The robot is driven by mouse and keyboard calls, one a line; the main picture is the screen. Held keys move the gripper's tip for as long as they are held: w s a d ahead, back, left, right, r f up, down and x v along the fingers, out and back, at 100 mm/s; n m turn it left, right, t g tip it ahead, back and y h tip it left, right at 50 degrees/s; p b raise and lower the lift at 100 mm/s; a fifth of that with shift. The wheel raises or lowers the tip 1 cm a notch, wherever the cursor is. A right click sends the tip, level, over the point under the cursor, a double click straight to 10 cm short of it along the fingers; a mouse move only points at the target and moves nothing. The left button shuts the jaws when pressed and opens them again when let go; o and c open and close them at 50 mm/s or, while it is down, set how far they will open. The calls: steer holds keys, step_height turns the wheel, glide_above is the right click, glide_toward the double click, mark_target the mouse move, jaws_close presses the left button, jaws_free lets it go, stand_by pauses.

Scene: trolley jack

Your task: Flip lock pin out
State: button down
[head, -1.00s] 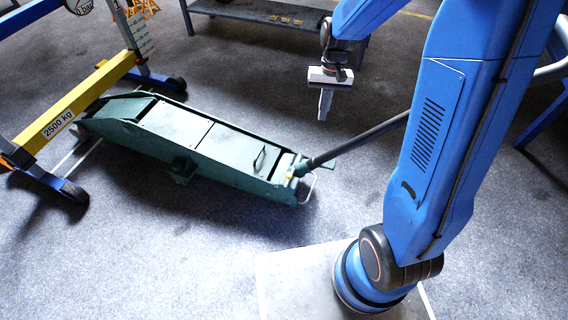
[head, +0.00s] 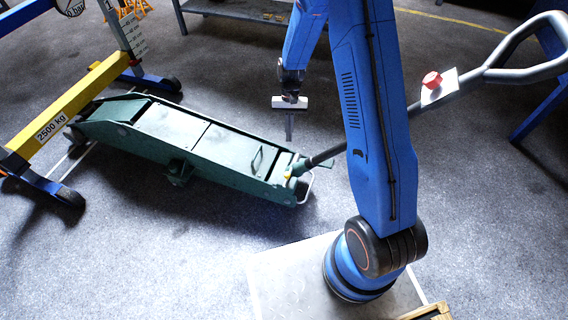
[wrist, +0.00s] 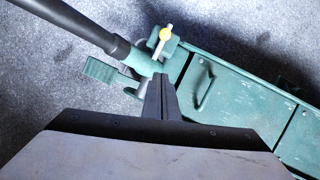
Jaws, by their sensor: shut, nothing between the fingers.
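The green trolley jack (head: 205,150) stands on the floor with its dark handle tube (head: 325,154) rising from the socket at its right end. The likely lock pin is a pale pin with a yellow disc (wrist: 165,34) at the handle socket (wrist: 145,62) in the wrist view. In the head view only a small yellow spot (head: 288,177) shows there. My gripper (head: 289,139) points down, shut and empty, above the jack's handle end. In the wrist view its closed fingers (wrist: 160,80) appear just below the socket and pin, with no clear contact.
A green pedal-like plate (wrist: 103,70) sticks out beside the socket. The handle carries a red knob (head: 432,80) on a pale plate and ends in a loop grip (head: 525,45). A blue and yellow lift frame (head: 65,108) stands left. The floor in front of the jack is clear.

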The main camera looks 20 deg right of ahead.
mark_target(288, 175)
steer(key=shift+a+f, duration=0.15)
steer(key=shift+f, duration=0.15)
steer(key=s+a+f, duration=0.2)
steer(key=s+f, duration=0.5)
steer(key=f, duration=0.2)
steer(key=shift+s+a, duration=0.15)
steer(key=shift+a, duration=0.05)
stand_by(0.4)
steer(key=shift+f, duration=0.1)
